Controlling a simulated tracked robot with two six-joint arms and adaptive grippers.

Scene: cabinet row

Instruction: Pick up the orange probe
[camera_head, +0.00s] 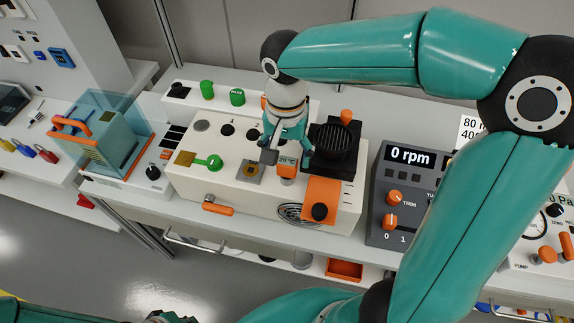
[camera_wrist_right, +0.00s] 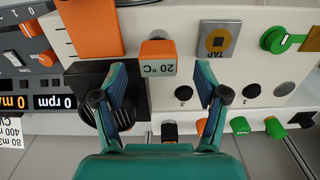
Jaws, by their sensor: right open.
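A small orange piece (camera_head: 287,168) stands by a "20 °C" label on the cream top of the long instrument box (camera_head: 225,187); I take it to be the orange probe. In the right wrist view, the orange piece (camera_wrist_right: 158,48) lies between the lines of the two fingers, just beyond the tips. My right gripper (camera_head: 286,156) is open and empty above the box, pointing down; its fingers also show in the wrist view (camera_wrist_right: 161,77). I cannot tell whether they touch the probe. A teal part of my left arm shows at the bottom edge; its jaws cannot be made out.
A black grille block (camera_head: 333,141) with an orange knob stands right of the probe. An orange block (camera_head: 321,191) with a black knob is in front of it. A "TAP" plate (camera_wrist_right: 218,39) and green handle (camera_head: 214,161) lie left. The "0 rpm" unit (camera_head: 407,182) stands right.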

